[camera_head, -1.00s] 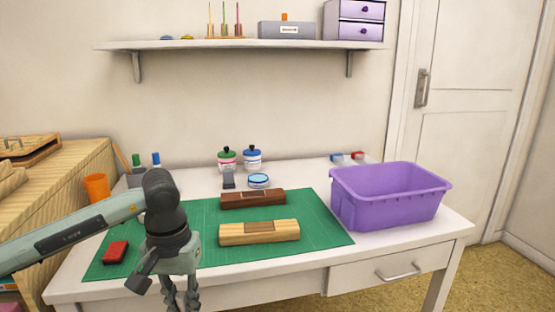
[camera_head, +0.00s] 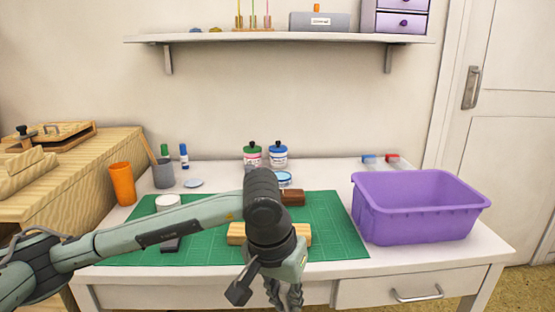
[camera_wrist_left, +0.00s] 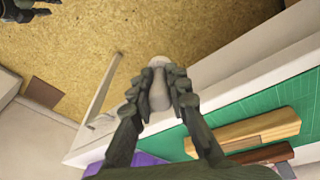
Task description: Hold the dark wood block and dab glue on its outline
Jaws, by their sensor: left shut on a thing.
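The dark wood block (camera_head: 292,197) lies on the green cutting mat (camera_head: 335,225), partly hidden behind my left arm. It also shows at the lower right of the left wrist view (camera_wrist_left: 262,155). My left gripper (camera_head: 285,295) is in front of the table's front edge, apart from the block. In the left wrist view its fingers (camera_wrist_left: 160,92) are shut on a pale grey rounded thing (camera_wrist_left: 159,86); I cannot tell what it is. Jars with green (camera_head: 252,156) and blue (camera_head: 278,156) lids stand behind the mat.
A light wood block (camera_head: 236,234) lies on the mat before the dark one, partly hidden by my arm. A purple bin (camera_head: 420,210) stands at the right. An orange cup (camera_head: 122,183) and a grey cup (camera_head: 163,174) stand at the left. A shelf (camera_head: 280,38) hangs above.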

